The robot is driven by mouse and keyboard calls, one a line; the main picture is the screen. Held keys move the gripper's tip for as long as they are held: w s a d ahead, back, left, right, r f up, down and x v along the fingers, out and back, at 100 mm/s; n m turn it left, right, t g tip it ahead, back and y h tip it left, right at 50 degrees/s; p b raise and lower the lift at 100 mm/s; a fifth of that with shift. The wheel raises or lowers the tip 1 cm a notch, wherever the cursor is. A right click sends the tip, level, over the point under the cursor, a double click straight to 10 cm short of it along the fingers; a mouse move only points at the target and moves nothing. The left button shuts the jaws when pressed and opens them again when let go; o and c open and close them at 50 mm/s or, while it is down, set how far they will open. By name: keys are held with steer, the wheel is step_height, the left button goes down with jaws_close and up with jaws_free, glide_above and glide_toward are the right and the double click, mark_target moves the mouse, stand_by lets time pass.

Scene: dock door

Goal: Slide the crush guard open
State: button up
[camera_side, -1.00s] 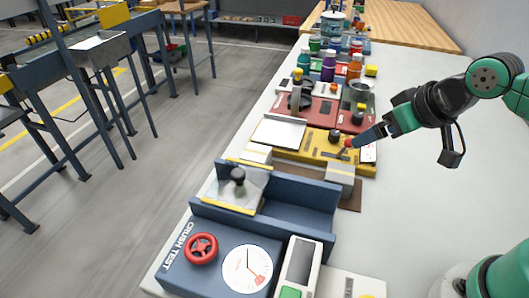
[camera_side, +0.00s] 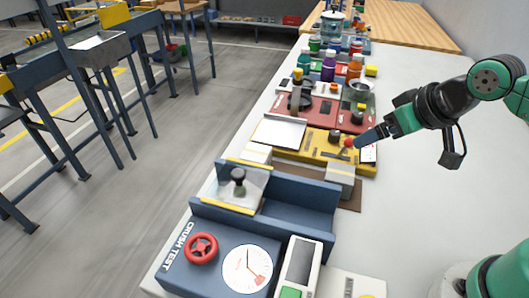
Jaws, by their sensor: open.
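The crush guard (camera_side: 237,199) is a clear panel with yellow edges and a dark knob (camera_side: 238,177) on it. It covers the left part of the blue crush test machine (camera_side: 305,212), and the right part of the trough is uncovered. My gripper (camera_side: 354,143) is up and to the right of the guard, at the yellow panel (camera_side: 322,146) near a red ball knob (camera_side: 348,143). It is well apart from the guard. The gap between its fingers is too small to see from here.
A red handwheel (camera_side: 201,248) and a white dial (camera_side: 246,268) are on the machine's front. A grey block (camera_side: 340,177) stands between the machine and my gripper. Bottles and red panels crowd the bench behind. The white bench top (camera_side: 420,200) at right is clear.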

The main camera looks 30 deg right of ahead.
steer(key=shift+w+a+r, duration=0.1)
steer(key=shift+a, duration=0.05)
steer(key=c, duration=0.3)
step_height(320, 180, up, 2)
steer(key=n+g, duration=0.7)
steer(key=n, duration=1.1)
glide_above(238, 172)
steer(key=shift+d, duration=0.25)
steer(key=shift+a, duration=0.25)
steer(key=shift+f, duration=2.9)
jaws_close()
